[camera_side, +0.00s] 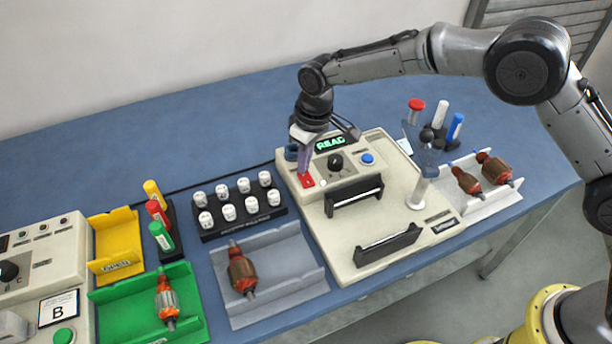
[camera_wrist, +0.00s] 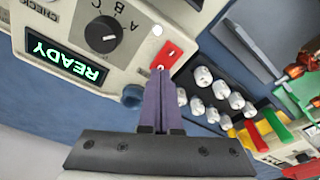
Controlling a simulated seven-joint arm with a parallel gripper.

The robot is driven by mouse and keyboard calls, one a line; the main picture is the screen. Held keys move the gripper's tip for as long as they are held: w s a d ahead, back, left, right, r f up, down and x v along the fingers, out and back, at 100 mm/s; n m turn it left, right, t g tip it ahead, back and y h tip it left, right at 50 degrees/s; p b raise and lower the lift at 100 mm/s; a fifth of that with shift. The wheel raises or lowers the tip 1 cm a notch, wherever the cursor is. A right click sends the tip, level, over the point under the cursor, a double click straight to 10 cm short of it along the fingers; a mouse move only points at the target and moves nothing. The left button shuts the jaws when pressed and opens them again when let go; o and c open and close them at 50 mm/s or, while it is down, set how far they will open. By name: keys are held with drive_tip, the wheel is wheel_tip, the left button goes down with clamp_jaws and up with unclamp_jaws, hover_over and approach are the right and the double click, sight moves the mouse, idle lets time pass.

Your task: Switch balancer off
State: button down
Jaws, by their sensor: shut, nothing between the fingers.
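The balancer (camera_side: 400,228) is a cream machine in the middle of the blue table. Its lit green display (camera_side: 330,143) reads READY, also in the wrist view (camera_wrist: 66,58). A red switch (camera_side: 306,181) sits at the left of its panel, and the wrist view shows it (camera_wrist: 168,54) just beyond my fingertips. My gripper (camera_side: 303,172) is shut and empty, pointing down with its tips at or just above the red switch. I cannot tell whether they touch it. A black selector knob (camera_side: 336,161) and a blue button (camera_side: 368,159) are beside the switch.
A rack of white capped pieces (camera_side: 250,204) and a grey tray (camera_side: 290,285) with an armature (camera_side: 241,270) stand left of the balancer. A white tray (camera_side: 500,203) with armatures is at right. Red, white and blue tools (camera_side: 455,127) stand behind it. The back-left table is clear.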

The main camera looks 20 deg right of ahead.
drive_tip(key=shift+f, duration=0.45)
idle(0.3)
drive_tip(key=shift+r, duration=3.55)
